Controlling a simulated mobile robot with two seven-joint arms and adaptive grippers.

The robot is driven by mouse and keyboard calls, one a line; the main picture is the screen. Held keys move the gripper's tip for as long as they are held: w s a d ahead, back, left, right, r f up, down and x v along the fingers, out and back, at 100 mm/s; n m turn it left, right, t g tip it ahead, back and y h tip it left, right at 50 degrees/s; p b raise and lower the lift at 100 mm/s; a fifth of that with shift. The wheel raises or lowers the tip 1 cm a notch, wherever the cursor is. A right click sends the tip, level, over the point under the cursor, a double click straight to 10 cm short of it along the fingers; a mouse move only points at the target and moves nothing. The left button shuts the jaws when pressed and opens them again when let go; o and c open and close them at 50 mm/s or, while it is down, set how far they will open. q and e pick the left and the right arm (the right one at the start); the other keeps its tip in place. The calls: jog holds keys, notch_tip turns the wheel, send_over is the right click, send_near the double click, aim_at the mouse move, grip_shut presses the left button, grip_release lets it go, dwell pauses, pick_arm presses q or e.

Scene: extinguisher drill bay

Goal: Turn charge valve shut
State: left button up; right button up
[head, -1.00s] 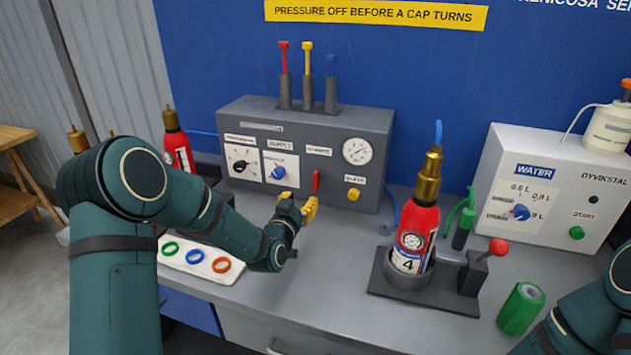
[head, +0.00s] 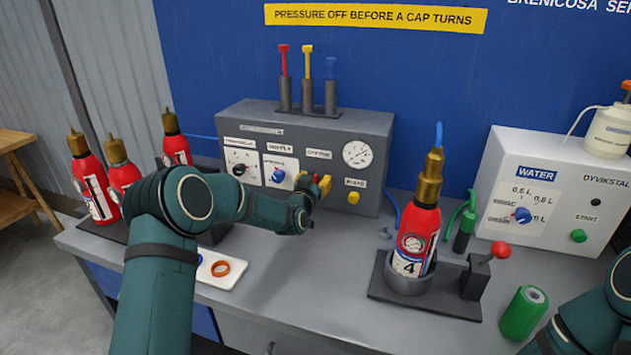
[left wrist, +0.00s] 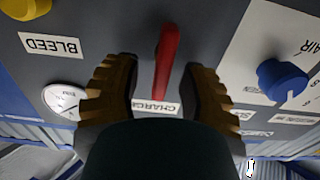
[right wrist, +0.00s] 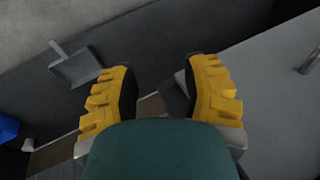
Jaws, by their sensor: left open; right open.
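The charge valve is a red lever (left wrist: 167,58) on the grey panel's front, with a CHARGE label (left wrist: 157,107) by it. It also shows in the head view (head: 316,178), partly covered by my gripper. My left gripper (head: 323,186) is open at the panel, its yellow fingers on either side of the lever in the left wrist view, with gaps to both. The lever stands upright in the head view. My right gripper (right wrist: 164,82) is open and empty in the right wrist view; the head view shows only its arm at the right edge.
The panel (head: 235,122) also carries a blue knob (head: 277,175), a gauge (head: 357,153) and a yellow bleed button (head: 353,197). A red extinguisher (head: 420,222) stands in a holder (head: 425,298) to the right. A green cylinder (head: 522,312) stands near the front edge.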

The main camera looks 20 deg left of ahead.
pick_arm(q)
grip_shut()
jog(key=shift+d+m, duration=0.1)
jog(key=shift+m, duration=0.2)
jog(key=m, duration=0.3)
jog(key=shift+d+m, duration=0.3)
jog(key=shift+m, duration=0.1)
jog(key=shift+d+f+m, duration=0.15)
jog(key=shift+f+m, duration=0.1)
jog(key=shift+m, duration=2)
jog(key=shift+d+f+m, duration=0.15)
jog(key=shift+f+m, duration=0.05)
jog(key=shift+m, duration=2)
jog(key=shift+d+f+m, duration=0.15)
jog(key=shift+f+m, duration=0.1)
jog(key=shift+m, duration=2)
